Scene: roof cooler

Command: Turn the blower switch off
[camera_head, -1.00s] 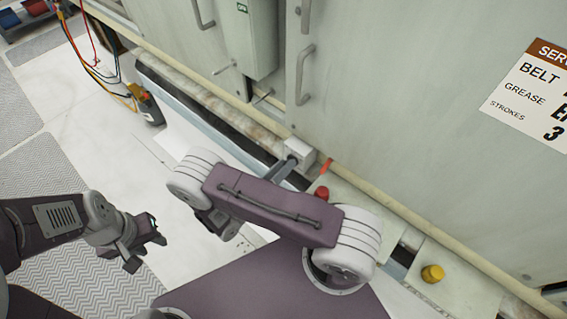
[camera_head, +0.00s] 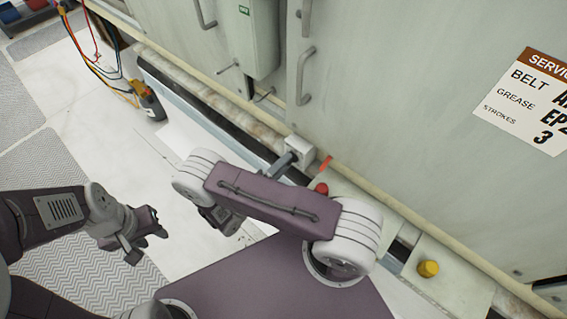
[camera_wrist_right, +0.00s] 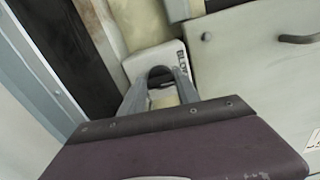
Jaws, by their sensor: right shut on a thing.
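The blower switch is a small pale box (camera_head: 300,149) at the foot of the big cabinet. It also shows in the right wrist view (camera_wrist_right: 139,65), with dark lettering starting "BLOW" on its side. My right gripper (camera_head: 289,159) reaches the box. In the right wrist view my right gripper's fingers (camera_wrist_right: 161,76) are closed in around a dark rounded part on the front of the box. The fingers hide much of that part, so I cannot tell its setting. My left gripper (camera_head: 143,236) is open and empty, over the floor at the left, far from the switch.
The cabinet (camera_head: 400,110) has handles and a service label (camera_head: 530,100). A red knob (camera_head: 321,188) is close beside my right arm, and a yellow knob (camera_head: 428,268) is at the right. An orange-and-dark meter (camera_head: 148,100) with cables is at upper left. Floor around my left gripper is clear.

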